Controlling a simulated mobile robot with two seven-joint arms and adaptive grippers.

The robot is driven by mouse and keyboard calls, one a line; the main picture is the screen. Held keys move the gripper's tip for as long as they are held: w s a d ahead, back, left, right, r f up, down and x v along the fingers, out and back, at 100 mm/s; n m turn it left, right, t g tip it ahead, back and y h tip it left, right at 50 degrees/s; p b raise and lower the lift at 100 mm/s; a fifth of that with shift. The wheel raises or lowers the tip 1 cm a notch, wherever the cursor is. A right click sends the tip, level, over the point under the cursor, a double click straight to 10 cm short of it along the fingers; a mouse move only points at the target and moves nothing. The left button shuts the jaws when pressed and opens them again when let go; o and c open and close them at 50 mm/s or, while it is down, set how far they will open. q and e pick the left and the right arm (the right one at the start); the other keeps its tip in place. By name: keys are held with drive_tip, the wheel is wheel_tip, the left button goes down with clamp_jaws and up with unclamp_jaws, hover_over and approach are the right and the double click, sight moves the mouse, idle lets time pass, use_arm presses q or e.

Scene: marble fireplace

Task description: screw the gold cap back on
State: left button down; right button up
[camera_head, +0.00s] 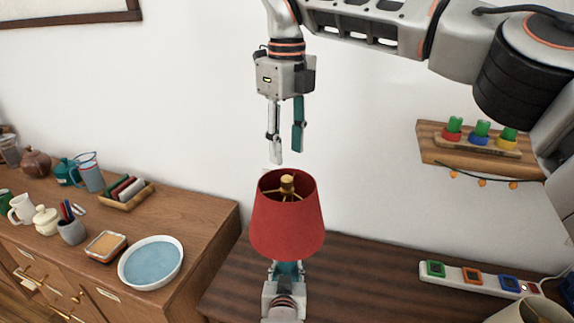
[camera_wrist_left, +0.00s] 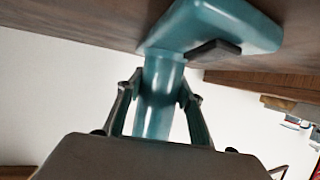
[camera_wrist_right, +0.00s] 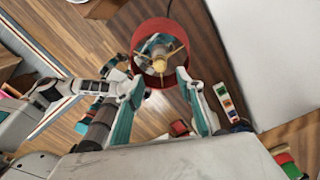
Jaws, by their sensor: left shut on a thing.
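A lamp with a red shade (camera_head: 287,222) stands over the dark wooden table. The gold cap (camera_head: 287,181) shows at the middle of the shade's top, above gold spokes; it also shows in the right wrist view (camera_wrist_right: 160,65). I cannot tell how tightly it sits. My left gripper (camera_wrist_left: 161,92) is shut around the lamp's teal stem (camera_wrist_left: 157,115), near the teal base (camera_wrist_left: 225,25); the shade partly hides this gripper in the head view. My right gripper (camera_head: 286,155) is open and empty, pointing down above the shade, apart from the cap.
A wooden wall shelf (camera_head: 470,150) with red, blue and yellow items is at right. A white strip with coloured squares (camera_head: 478,279) lies on the table at right. A side cabinet at left holds a blue-filled bowl (camera_head: 151,263), a tray, jugs and pots. Space around the right gripper is clear.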

wheel_tip(320, 180, up, 5)
drive_tip(key=shift+f, duration=0.1)
idle(0.3)
use_arm(q)
drive_tip(key=c, duration=1.3)
unclamp_jaws()
drive_tip(key=shift+o, duration=0.2)
drive_tip(key=shift+s+r, duration=0.15)
drive_tip(key=shift+s, duration=0.35)
drive_tip(key=v, duration=1.1)
